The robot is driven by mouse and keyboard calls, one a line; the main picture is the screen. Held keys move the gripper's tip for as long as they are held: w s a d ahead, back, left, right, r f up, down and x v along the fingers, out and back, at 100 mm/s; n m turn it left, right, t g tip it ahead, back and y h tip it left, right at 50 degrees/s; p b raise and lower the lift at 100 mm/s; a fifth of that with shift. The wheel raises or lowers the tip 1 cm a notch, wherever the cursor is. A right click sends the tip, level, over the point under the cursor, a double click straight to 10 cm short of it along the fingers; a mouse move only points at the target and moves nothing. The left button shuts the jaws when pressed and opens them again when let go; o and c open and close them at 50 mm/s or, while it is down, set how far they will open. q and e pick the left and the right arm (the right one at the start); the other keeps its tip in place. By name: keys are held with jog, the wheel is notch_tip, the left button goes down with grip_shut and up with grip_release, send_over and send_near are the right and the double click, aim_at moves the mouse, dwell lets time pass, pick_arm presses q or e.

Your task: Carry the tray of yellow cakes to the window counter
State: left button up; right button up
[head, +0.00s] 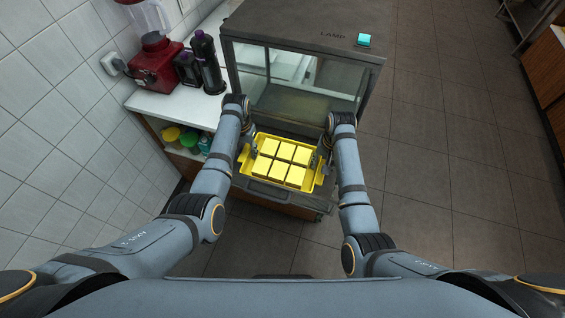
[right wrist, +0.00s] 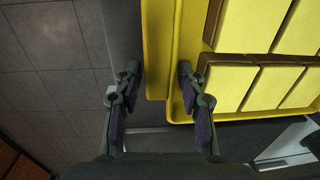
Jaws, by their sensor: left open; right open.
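A yellow tray (head: 255,180) with several yellow square cakes (head: 284,163) sits low in front of a glass-fronted cabinet, between my two arms. My left gripper (head: 247,158) is open at the tray's left side. My right gripper (head: 320,163) is open at the tray's right side. In the right wrist view, the yellow tray (right wrist: 156,60) has its handle edge between the open fingers of my right gripper (right wrist: 160,88). Whether the fingers touch it I cannot tell. Brown-sided cakes (right wrist: 235,82) show beside the right finger. No window counter can be made out.
The dark cabinet (head: 300,30) marked LAMP has a teal button (head: 364,40) on top. A white counter (head: 185,106) at left holds a red blender (head: 156,62) and dark bottles (head: 207,62). Tiled floor (head: 430,150) at right is clear. A wooden unit (head: 547,80) stands far right.

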pick_arm(q)
grip_shut()
pick_arm(e)
grip_shut()
pick_arm(q)
jog(key=shift+r, duration=0.1)
pick_arm(e)
jog(key=shift+r, duration=0.15)
